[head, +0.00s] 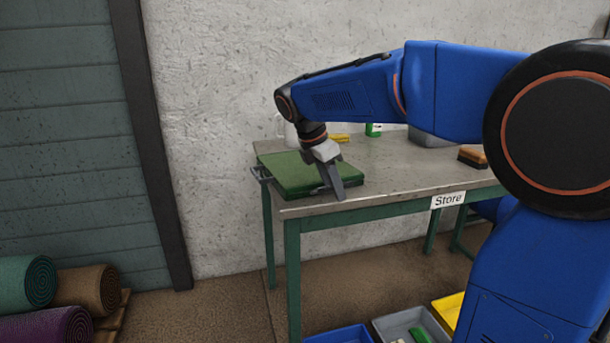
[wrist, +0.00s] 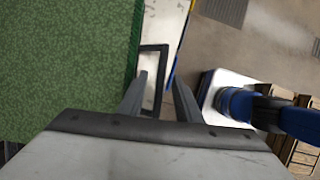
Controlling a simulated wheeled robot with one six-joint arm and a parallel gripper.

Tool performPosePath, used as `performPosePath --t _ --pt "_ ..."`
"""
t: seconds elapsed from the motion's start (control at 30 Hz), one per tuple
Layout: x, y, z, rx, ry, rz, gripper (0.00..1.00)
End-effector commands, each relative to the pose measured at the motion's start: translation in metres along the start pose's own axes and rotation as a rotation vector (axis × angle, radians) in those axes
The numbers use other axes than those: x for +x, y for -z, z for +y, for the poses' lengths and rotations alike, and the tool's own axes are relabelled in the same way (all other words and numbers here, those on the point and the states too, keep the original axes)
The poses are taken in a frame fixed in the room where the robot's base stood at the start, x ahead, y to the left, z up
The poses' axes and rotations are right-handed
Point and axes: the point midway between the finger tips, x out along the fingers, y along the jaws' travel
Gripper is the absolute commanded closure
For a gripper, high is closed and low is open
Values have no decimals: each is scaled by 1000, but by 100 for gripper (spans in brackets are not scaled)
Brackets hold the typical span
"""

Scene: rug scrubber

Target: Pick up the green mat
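The green mat (head: 300,170) lies flat, like a thick slab, on the left end of the table. A grey handle (head: 261,174) sticks out at its left side. My gripper (head: 338,190) points down at the mat's front right edge. In the wrist view the mat (wrist: 65,65) fills the left, and a dark loop handle (wrist: 153,47) juts from its edge. My gripper (wrist: 160,82) is open there, its two fingers apart near the loop's near end. I cannot tell whether they touch it.
The table (head: 400,165) has a "Store" label (head: 448,199) on its front edge. A brown brush-like block (head: 472,156) and a grey container (head: 430,138) stand farther right. Rolled rugs (head: 88,290) lie at lower left. Blue (head: 340,336), grey and yellow bins sit on the floor.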

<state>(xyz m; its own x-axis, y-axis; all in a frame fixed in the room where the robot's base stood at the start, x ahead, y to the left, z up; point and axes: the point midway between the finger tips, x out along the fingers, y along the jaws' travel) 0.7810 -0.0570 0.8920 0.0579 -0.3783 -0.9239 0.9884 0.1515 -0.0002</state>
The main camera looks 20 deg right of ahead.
Motion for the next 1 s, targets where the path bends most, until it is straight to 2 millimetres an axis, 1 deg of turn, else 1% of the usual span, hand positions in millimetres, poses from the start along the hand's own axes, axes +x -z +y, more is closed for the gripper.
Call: performPosePath --t 0.1,0.13,0.17,0.2,0.23,0.27,0.57,0.67,0.77,1.0 --pt "0 0 0 0 0 0 69" --pt "0 0 0 0 0 0 74" --pt "0 0 0 0 0 0 81" --pt "0 0 0 0 0 0 90" --pt "0 0 0 0 0 0 97" --pt "0 0 0 0 0 0 100" --pt "-1 0 0 0 -2 0 100" --pt "-5 -2 0 1 -2 0 100" --pt "-14 -6 1 1 -4 0 100" --pt "-54 -22 1 2 -4 0 100"
